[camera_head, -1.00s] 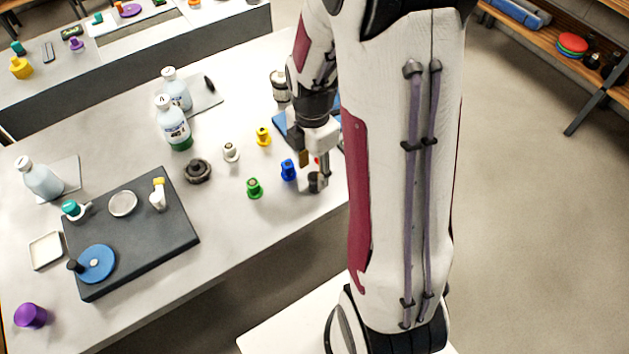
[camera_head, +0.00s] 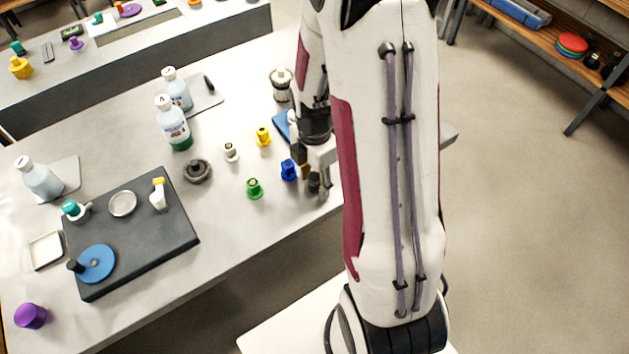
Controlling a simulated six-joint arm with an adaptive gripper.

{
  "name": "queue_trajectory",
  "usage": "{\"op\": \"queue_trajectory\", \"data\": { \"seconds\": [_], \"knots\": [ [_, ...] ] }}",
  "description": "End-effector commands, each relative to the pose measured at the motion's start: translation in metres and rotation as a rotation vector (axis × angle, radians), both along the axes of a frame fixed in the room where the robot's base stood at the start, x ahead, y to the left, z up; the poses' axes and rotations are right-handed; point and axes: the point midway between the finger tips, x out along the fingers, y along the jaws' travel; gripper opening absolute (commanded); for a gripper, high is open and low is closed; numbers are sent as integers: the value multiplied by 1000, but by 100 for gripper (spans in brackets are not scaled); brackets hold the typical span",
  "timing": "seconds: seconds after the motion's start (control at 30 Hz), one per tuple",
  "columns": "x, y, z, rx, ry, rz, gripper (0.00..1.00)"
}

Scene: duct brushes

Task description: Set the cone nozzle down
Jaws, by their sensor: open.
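My gripper (camera_head: 315,177) is open and low over the right part of the table, just right of the blue nozzle-like piece (camera_head: 288,170). A small dark piece (camera_head: 314,184) shows at its fingertips. I cannot tell whether this is the cone nozzle, or whether the fingers touch it. Other small flanged pieces stand upright on the table: green (camera_head: 254,188), yellow (camera_head: 263,137) and white (camera_head: 230,152). My arm hides the table behind and right of the gripper.
A dark knobbed ring (camera_head: 197,171) and bottles (camera_head: 173,125) stand left of the small pieces. A metal-topped jar (camera_head: 281,84) and a partly hidden blue mat (camera_head: 283,124) lie behind. A dark board (camera_head: 130,245) with several items is at left. The table's front edge is close to the gripper.

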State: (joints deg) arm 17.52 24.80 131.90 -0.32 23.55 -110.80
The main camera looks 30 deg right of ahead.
Motion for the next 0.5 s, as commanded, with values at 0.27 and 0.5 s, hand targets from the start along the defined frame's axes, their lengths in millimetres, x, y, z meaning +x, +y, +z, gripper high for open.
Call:
{"op": "queue_trajectory", "data": {
  "seconds": [0.27, 0.5],
  "knots": [
    [0, 0, 0, 0, 0, 0, 27],
    [0, 0, 0, 0, 0, 0, 0]
  ]
}}
